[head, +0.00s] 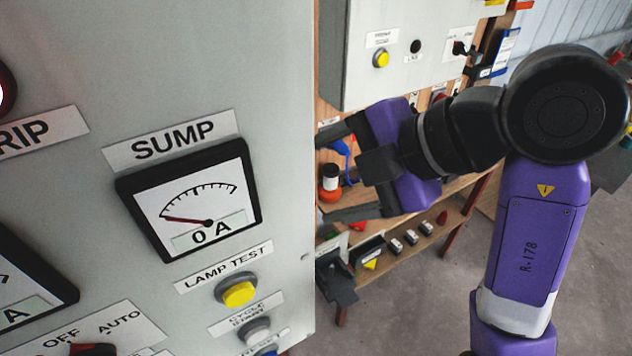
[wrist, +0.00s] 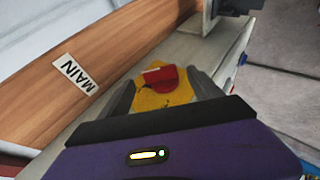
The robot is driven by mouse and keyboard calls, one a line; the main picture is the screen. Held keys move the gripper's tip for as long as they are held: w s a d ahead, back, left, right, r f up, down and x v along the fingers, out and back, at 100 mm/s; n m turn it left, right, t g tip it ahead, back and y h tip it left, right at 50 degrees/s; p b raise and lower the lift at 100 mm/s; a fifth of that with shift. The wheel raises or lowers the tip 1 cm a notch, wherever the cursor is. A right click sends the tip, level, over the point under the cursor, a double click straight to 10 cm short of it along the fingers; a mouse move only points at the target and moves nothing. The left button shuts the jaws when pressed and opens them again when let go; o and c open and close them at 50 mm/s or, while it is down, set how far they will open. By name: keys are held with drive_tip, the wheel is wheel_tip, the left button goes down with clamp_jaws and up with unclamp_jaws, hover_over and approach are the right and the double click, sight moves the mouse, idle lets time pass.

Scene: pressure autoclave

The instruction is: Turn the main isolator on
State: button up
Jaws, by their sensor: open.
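The main isolator (wrist: 160,77) shows in the wrist view as a red handle on a yellow plate. It is on a narrow grey face beside a wooden board bearing a tilted MAIN label (wrist: 77,75). My gripper (wrist: 164,84) is open, with one finger on each side of the yellow plate and red handle; I cannot tell whether they touch. In the head view my gripper (head: 336,172) reaches behind the right edge of the large grey panel. The isolator is hidden there.
The large grey panel (head: 270,60) with a SUMP meter (head: 190,200) and a yellow lamp test button (head: 240,293) fills the left. A second grey box (head: 400,60) hangs behind my gripper. A wooden shelf with small items is below it. Floor at right is clear.

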drive_tip(key=shift+v, duration=2.6)
